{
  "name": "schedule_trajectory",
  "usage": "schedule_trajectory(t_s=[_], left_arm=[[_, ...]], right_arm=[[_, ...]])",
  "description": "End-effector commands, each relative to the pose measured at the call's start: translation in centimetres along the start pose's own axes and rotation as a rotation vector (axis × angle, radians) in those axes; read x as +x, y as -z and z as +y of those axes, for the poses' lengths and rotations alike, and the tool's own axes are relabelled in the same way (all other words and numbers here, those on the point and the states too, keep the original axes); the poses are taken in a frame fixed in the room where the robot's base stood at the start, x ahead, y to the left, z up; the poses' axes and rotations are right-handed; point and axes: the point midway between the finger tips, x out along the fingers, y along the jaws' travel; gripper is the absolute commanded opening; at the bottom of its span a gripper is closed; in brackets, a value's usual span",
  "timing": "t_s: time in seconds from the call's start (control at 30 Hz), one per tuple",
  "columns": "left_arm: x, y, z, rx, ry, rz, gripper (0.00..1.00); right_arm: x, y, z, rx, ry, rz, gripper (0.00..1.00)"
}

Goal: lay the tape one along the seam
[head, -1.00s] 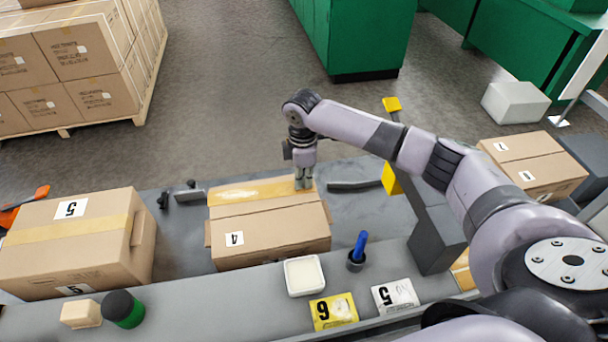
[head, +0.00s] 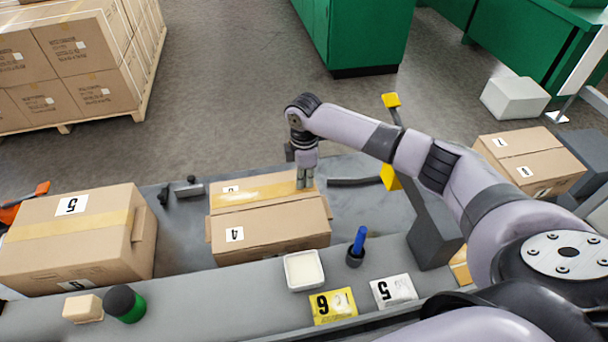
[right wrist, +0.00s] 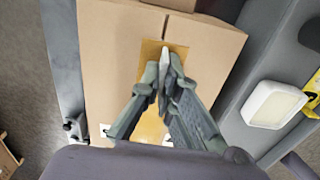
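A cardboard box (head: 280,226) labelled 4 stands in the middle of the grey bench. A yellowish strip of tape (head: 250,193) stretches lengthwise over its top. In the right wrist view, the tape (right wrist: 151,50) lies across the line of the seam (right wrist: 167,27), which shows beyond its end. I cannot tell whether the tape touches the cardboard along its length. My right gripper (head: 305,184) points down over the right end of the tape. In the right wrist view its fingers (right wrist: 164,70) come together on the tape. My left gripper is not in view.
Another taped box (head: 75,240) stands left, and a third (head: 530,165) far right. A grey-and-yellow post (head: 430,235) stands right.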

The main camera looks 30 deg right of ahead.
Motion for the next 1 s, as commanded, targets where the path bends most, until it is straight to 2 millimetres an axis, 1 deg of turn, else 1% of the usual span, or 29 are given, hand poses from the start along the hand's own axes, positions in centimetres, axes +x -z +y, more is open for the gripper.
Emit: schedule_trajectory(t_s=[0.03, 0.1, 0.7, 1.0], left_arm=[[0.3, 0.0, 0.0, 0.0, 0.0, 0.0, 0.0], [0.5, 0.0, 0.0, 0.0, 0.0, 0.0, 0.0], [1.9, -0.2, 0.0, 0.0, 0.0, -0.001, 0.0], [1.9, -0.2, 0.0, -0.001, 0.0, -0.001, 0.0]], right_arm=[[0.6, 0.0, 0.0, 0.0, 0.001, 0.0, 0.0], [1.1, 0.0, -0.1, 0.001, 0.002, 0.0, 0.0], [5.1, 0.0, -0.1, 0.001, 0.002, 0.0, 0.0], [6.0, 0.0, 0.0, 0.0, 0.0, 0.0, 0.0]])
